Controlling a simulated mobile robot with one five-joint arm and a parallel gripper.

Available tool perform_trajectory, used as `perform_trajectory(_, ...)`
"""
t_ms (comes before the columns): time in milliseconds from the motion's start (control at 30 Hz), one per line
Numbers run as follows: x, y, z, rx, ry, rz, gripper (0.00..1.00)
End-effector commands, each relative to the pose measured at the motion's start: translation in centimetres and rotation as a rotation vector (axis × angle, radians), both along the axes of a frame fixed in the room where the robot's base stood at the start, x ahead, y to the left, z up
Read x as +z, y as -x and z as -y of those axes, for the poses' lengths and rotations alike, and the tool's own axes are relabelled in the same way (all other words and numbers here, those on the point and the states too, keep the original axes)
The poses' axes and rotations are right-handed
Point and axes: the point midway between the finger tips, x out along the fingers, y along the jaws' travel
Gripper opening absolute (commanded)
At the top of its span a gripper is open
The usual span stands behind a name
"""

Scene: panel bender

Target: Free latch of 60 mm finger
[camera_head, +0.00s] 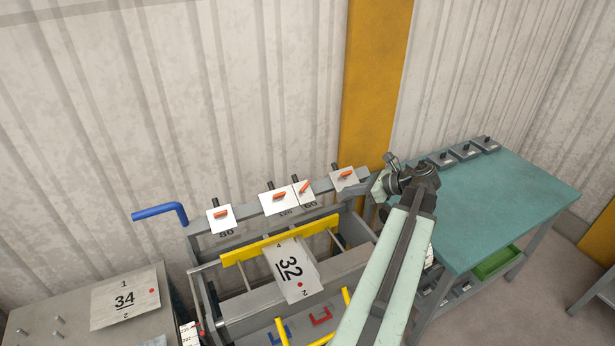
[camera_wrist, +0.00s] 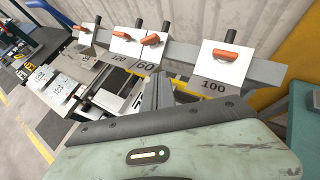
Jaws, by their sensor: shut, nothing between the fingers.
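The 60 mm finger (camera_head: 302,195) is a white plate on the grey beam, close against the right side of the 120 finger (camera_head: 274,204). Its orange latch (camera_head: 305,187) is tilted steeply, unlike the flatter latches beside it. In the wrist view, the 60 finger (camera_wrist: 148,58) stands beyond my fingertips, with its orange latch (camera_wrist: 151,39) near the top. My gripper (camera_wrist: 158,88) is shut and empty, apart from the latch. In the head view, my gripper (camera_head: 378,186) is at the right end of the beam, its fingertips hard to make out.
The 80 finger (camera_head: 220,219) is at the beam's left; the 100 finger (camera_wrist: 213,68) is nearest my gripper on the right. A teal table (camera_head: 510,195) stands right.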

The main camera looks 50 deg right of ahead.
Motion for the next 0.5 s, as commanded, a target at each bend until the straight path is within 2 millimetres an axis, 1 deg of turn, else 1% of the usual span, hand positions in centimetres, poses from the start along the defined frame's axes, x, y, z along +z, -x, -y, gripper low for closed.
perform_trajectory(133, -0.3, -0.1, 0.0, -0.002, -0.002, 0.001, 0.0)
perform_trajectory(233, -1.1, -1.0, -0.2, 0.0, -0.001, 0.0, 0.0)
perform_trajectory(367, -2.7, -3.1, -0.7, 0.002, -0.001, 0.0, 0.0)
perform_trajectory(500, -4.4, -5.7, -1.3, 0.003, 0.0, -0.001, 0.0)
